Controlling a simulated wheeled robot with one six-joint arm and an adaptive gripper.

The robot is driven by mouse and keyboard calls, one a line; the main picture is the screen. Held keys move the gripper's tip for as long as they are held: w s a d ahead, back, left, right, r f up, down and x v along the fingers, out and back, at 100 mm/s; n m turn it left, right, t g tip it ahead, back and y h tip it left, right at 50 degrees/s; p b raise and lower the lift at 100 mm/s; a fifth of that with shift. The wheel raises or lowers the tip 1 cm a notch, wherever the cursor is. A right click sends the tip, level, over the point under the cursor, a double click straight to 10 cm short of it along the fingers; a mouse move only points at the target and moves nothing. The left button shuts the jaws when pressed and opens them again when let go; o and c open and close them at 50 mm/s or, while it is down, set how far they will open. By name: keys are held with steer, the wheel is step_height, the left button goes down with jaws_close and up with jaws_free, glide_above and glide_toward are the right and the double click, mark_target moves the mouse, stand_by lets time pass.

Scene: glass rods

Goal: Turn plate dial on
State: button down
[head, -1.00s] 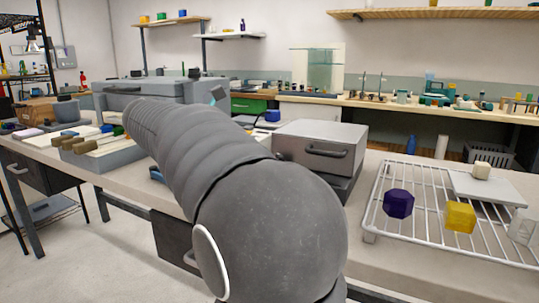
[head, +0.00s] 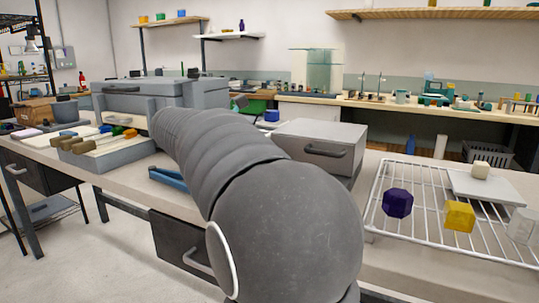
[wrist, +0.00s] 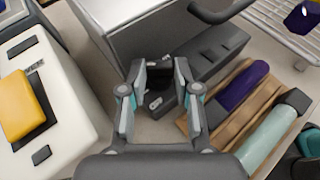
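In the wrist view my gripper (wrist: 161,78) points down with its two fingers apart. A small dark knob-like part (wrist: 163,92) with white marks beside it shows between the fingers; it may be the plate dial, but I cannot tell whether the fingers touch it. It sits by a dark slotted base (wrist: 206,58) along the front of a grey box (wrist: 125,22). The grey box also shows in the head view (head: 318,135), with a dark handle on its front. My arm hides the gripper and the dial in the head view.
A white device with a yellow block (wrist: 22,108) is left of my gripper. A wooden tray (wrist: 212,112) with purple and pale green cylinders is close on the right. A wire rack (head: 420,215) with coloured blocks stands at the right of the bench.

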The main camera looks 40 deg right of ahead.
steer(key=shift+w+d+m+g+y, duration=0.15)
steer(key=shift+m+g+y, duration=0.2)
steer(key=shift+m+g, duration=0.45)
steer(key=shift+w+m+g+y, duration=0.15)
steer(key=shift+m+g+y, duration=0.2)
steer(key=shift+m+g, duration=0.4)
steer(key=c, duration=1.1)
jaws_free()
